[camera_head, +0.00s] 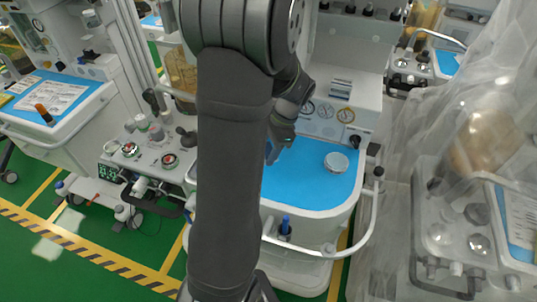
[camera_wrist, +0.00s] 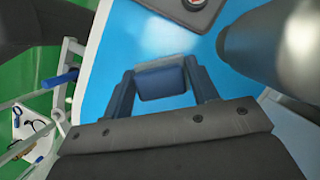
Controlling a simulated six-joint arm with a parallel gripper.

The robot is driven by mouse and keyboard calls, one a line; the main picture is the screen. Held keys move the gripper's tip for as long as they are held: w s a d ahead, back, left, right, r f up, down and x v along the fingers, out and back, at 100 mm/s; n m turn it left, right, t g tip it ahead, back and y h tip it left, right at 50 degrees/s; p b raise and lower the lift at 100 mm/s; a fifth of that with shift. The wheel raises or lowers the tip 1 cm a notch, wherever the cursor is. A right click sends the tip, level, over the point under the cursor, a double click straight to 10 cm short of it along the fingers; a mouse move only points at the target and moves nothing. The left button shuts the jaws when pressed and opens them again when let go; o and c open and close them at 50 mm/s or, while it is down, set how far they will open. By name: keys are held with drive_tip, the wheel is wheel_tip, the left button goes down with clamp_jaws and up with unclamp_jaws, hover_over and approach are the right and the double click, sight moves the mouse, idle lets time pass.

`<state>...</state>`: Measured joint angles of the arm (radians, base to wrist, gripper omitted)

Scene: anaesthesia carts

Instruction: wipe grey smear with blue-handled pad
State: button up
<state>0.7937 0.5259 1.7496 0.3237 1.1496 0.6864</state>
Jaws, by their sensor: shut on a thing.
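My gripper (camera_wrist: 164,92) is shut on the blue handle (camera_wrist: 162,83) of the pad, with one dark blue finger at each side of it. A grey strip of the pad (camera_wrist: 157,64) shows beyond the handle, over the blue cart top (camera_wrist: 112,62). In the head view my gripper (camera_head: 273,152) is low over the left part of the blue worktop (camera_head: 305,187), largely behind my arm. Whether the pad touches the surface I cannot tell. No grey smear can be made out in either view; part of the worktop is hidden by my arm and gripper.
A round silver-topped object (camera_head: 336,162) stands on the worktop, right of my gripper. A white rail (camera_head: 345,246) curves around the cart's front. A blue-topped item (camera_head: 285,226) sits at the front. A side unit with red-centred knobs (camera_head: 150,153) stands left.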

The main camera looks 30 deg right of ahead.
drive_tip(key=shift+r, duration=1.95)
drive_tip(key=shift+s+d, duration=0.1)
